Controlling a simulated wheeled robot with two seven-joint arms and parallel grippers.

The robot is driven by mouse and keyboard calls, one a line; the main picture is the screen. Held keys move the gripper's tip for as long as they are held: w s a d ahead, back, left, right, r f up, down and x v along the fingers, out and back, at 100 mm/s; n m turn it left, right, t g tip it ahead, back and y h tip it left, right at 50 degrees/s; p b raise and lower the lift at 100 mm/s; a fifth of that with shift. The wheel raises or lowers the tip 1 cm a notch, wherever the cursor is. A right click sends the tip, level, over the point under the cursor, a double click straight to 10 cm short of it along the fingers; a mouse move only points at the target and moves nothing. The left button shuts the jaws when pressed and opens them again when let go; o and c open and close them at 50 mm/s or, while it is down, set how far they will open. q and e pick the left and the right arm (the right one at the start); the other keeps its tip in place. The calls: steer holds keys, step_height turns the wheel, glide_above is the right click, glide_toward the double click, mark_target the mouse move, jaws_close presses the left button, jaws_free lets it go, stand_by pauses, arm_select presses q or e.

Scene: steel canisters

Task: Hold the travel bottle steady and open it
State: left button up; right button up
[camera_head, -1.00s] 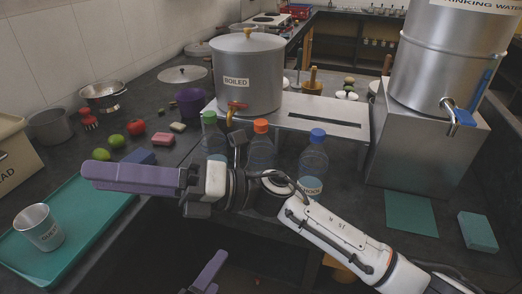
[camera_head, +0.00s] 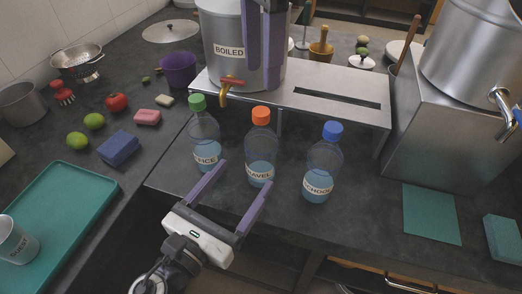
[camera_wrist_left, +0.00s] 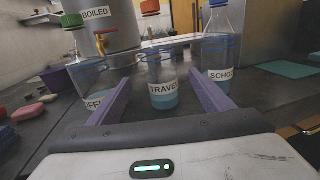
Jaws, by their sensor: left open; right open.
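The travel bottle (camera_head: 260,150), clear with an orange cap (camera_head: 261,116) and a TRAVEL label, stands upright on the dark counter between two other bottles. My left gripper (camera_head: 245,177) is open and empty, its purple fingers pointing at the travel bottle from the front. In the left wrist view the travel bottle (camera_wrist_left: 161,70) shows between the two fingers, near their tips; I cannot tell whether they touch it. My right gripper (camera_head: 262,82) hangs from the top of the head view, open, its fingers above the orange cap and in front of the BOILED pot.
The green-capped OFFICE bottle (camera_head: 205,135) stands close on the left. The blue-capped SCHOOL bottle (camera_head: 323,165) stands on the right. Behind are a steel stand (camera_head: 330,85) and the BOILED pot (camera_head: 222,35) with its tap.

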mark_target(262, 153)
arm_select(q)
steer(key=x, duration=0.9)
arm_select(e)
steer(key=shift+s, duration=0.1)
